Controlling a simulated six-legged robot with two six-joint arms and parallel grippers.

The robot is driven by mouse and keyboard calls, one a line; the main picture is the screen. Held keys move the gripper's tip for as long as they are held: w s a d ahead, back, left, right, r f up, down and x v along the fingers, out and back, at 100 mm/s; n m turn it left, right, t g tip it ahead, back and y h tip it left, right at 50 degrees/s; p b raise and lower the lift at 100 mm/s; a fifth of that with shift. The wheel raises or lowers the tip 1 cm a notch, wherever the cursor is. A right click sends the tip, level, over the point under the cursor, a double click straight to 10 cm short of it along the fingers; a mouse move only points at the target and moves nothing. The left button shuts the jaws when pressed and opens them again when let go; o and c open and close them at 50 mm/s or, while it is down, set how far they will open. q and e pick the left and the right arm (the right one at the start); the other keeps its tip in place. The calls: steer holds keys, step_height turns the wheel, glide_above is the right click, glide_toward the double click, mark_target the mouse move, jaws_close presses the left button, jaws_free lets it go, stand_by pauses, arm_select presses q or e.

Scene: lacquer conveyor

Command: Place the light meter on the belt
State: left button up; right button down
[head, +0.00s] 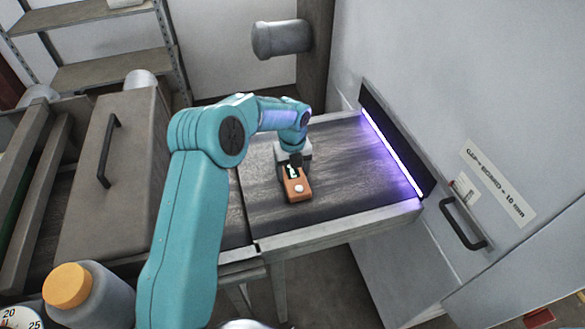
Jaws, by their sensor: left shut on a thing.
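The light meter (297,189) is a small orange-brown box with a pale round button and a small lit display. It is over the dark belt (345,165), near the belt's left part. My left gripper (292,163) is shut on the meter's far end, and the teal arm reaches in from the lower left. I cannot tell whether the meter's underside touches the belt. The gripper's fingers are partly hidden by the wrist. My right gripper is not in view.
A slot with a violet light strip (392,153) edges the belt's right side, in a grey cabinet with a black handle (462,225). A metal rail (340,232) borders the belt's front. An orange-capped bottle (88,295) stands lower left. The belt's right part is clear.

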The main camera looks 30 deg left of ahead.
arm_select(q)
steer(key=shift+w+f, duration=0.1)
steer(key=shift+f, duration=0.05)
steer(key=shift+f, duration=0.1)
steer(key=o, duration=1.3)
